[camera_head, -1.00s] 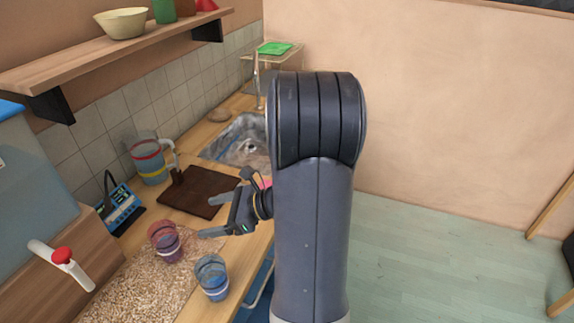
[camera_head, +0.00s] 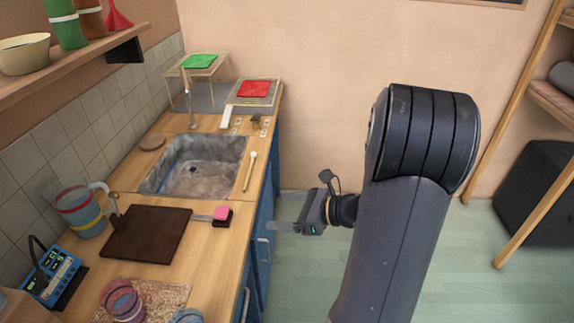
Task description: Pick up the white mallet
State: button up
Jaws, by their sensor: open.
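The white mallet (camera_head: 250,171) lies on the wooden counter (camera_head: 213,255), along the right side of the sink, with its pale round head toward the back. My gripper (camera_head: 281,211) is open and empty. It shows to the right of the counter's front edge, in front of the blue cabinet, and points left. It is apart from the mallet, which appears farther back and to the left. Nothing hides the mallet.
The sink (camera_head: 155,183) is left of the mallet. Red (camera_head: 254,89) and green (camera_head: 200,62) pads sit on stands at the back. Open floor (camera_head: 340,270) lies right of the counter.

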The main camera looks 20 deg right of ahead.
aim_at(254, 155)
jog(key=z, duration=0.25)
jog(key=i+l+u, duration=0.25)
jog(key=i+l, duration=0.3)
jog(key=i+l+u, duration=0.3)
jog(key=i+l, duration=0.2)
jog(key=l, duration=0.2)
